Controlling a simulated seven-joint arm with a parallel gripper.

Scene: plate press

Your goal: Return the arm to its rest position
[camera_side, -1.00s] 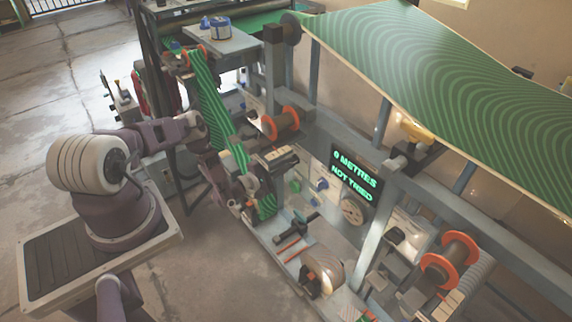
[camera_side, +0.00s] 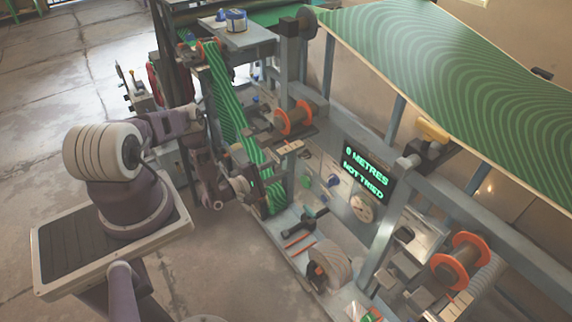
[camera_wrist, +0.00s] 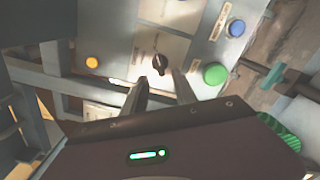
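My arm, with its pale ribbed shoulder, stands on a pedestal at the left of the side view. Its far links bend down beside the green striped band (camera_side: 226,105). My gripper's fingers are too small and hidden to make out there. In the wrist view my gripper (camera_wrist: 161,92) shows two fingers apart with nothing between them. Beyond the fingertips is a control panel with a black knob (camera_wrist: 160,62), a green button (camera_wrist: 215,74), a blue button (camera_wrist: 237,27) and an orange button (camera_wrist: 92,63). I cannot tell the fingers' distance from the panel.
A display (camera_side: 368,172) reads "0 METRES NOT TRIED". Orange-flanged spools (camera_side: 294,118) and (camera_side: 461,257) sit on the grey frame. A wide green patterned sheet (camera_side: 440,75) slopes above at the right. Bare floor (camera_side: 70,110) lies open behind and left of the arm.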

